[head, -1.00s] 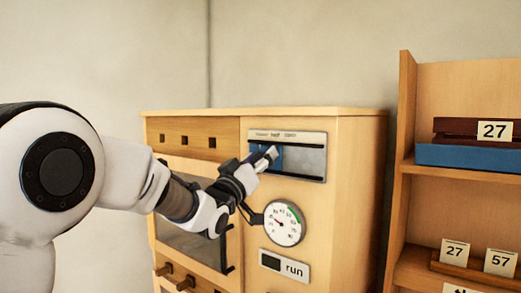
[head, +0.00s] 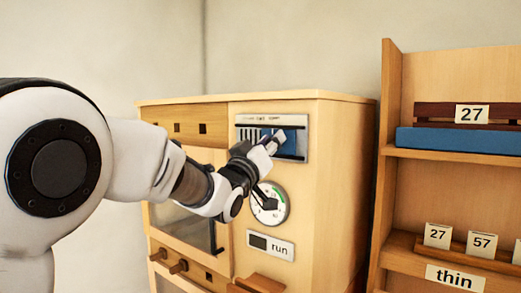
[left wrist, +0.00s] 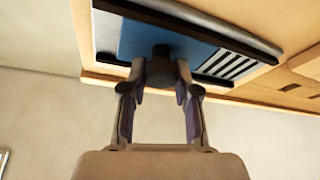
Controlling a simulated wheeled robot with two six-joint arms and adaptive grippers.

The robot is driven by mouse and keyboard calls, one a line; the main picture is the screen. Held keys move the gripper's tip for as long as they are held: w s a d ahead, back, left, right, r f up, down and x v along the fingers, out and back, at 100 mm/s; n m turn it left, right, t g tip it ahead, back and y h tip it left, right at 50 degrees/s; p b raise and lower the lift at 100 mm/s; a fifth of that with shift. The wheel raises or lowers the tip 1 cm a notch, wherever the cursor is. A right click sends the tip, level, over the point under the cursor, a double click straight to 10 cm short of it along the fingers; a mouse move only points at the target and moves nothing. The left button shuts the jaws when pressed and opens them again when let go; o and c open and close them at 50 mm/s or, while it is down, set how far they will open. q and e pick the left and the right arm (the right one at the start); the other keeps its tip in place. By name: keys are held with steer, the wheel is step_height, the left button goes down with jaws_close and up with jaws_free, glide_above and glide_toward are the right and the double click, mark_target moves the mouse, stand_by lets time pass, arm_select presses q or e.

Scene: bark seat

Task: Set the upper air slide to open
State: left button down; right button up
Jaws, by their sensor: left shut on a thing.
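The upper air slide is a blue plate (head: 287,148) in a grey framed panel (head: 300,119) at the top of the wooden cabinet. Dark slots show at the panel's left; the plate covers the middle to right part. My left gripper (head: 277,139) is shut on the slide's dark knob (left wrist: 161,52). The small lettering above the slide is too blurred to read. My right gripper is not in view.
A round gauge (head: 277,207) sits below the panel, partly behind my left gripper. A glazed door (head: 185,228) is at the left. A wooden shelf (head: 390,120) with number cards stands at the right.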

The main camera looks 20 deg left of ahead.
arm_select(q)
steer(key=shift+a+f, duration=0.1)
steer(key=shift+f, duration=0.1)
steer(key=shift+d, duration=0.2)
steer(key=c, duration=0.8)
jaws_free()
steer(key=shift+w+d+r, duration=0.1)
steer(key=shift+w+d, duration=0.05)
steer(key=shift+d, duration=0.2)
steer(key=v, duration=0.7)
steer(key=shift+s+a, duration=0.1)
steer(key=shift+s, duration=0.1)
